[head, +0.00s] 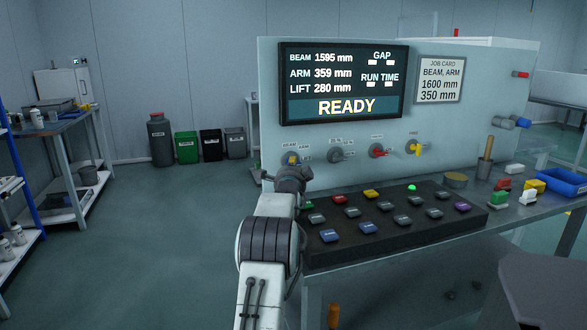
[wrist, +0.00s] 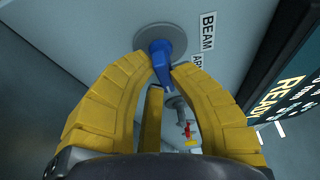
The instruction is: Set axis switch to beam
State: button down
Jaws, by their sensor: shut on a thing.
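The axis switch (wrist: 161,50) is a blue lever on a round grey disc, the leftmost control on the panel face. The BEAM label (wrist: 208,31) is beside it in the wrist view, with a partly cut-off ARM label below that. The lever points down in that picture; its exact setting is hard to tell. My gripper (wrist: 162,65) has its yellow fingers closed on the lever, one on each side. In the head view the switch's grey disc (head: 285,159) shows, but my gripper hides most of the lever.
The display (head: 343,84) reads BEAM 1595 mm, ARM 359 mm and READY. The job card (head: 441,80) reads BEAM, ARM, 1600 mm, 350 mm. A grey knob (head: 336,155), a red knob (head: 378,151) and a yellow knob (head: 416,148) are to the right. A button console (head: 400,243) lies below.

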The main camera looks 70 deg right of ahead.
jog(key=n+h+b, duration=0.1)
jog(key=n+b, duration=0.1)
jog(key=b, duration=0.3)
jog(key=shift+f+n+b, duration=0.15)
jog(key=shift+n+b, duration=0.15)
dwell(0.4)
jog(key=c, duration=1.1)
grip_release()
jog(key=shift+v, duration=5.95)
